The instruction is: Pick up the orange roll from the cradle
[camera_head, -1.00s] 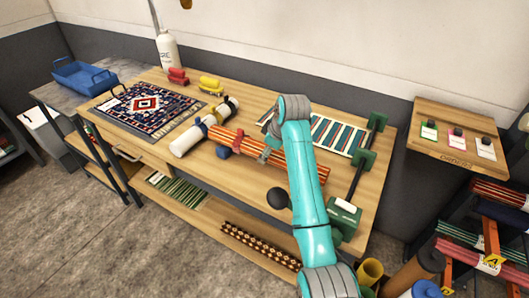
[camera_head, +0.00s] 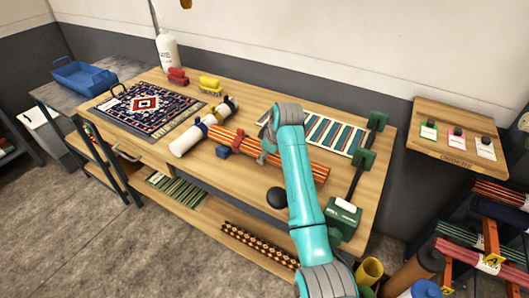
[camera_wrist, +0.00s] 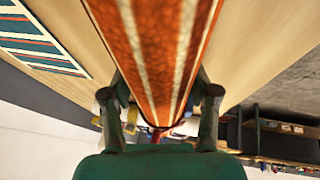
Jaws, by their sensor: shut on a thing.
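The orange roll (camera_head: 300,165) is long, with pale stripes, and lies along the middle of the wooden workbench in the head view. A blue and red support (camera_head: 224,151) shows at its left part, probably the cradle; contact between them is hard to tell. My gripper (camera_head: 265,153) is at the roll's middle, partly hidden by my arm. In the wrist view the roll (camera_wrist: 155,60) runs between the two fingers of my gripper (camera_wrist: 160,112), which are shut on it from both sides.
A white roll (camera_head: 188,141) and a patterned rug (camera_head: 147,108) lie to the left. A striped rug (camera_head: 325,132) lies behind the orange roll. A green stand (camera_head: 343,216) with a dark bar is at the right. A white bottle (camera_head: 168,52) stands at the back.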

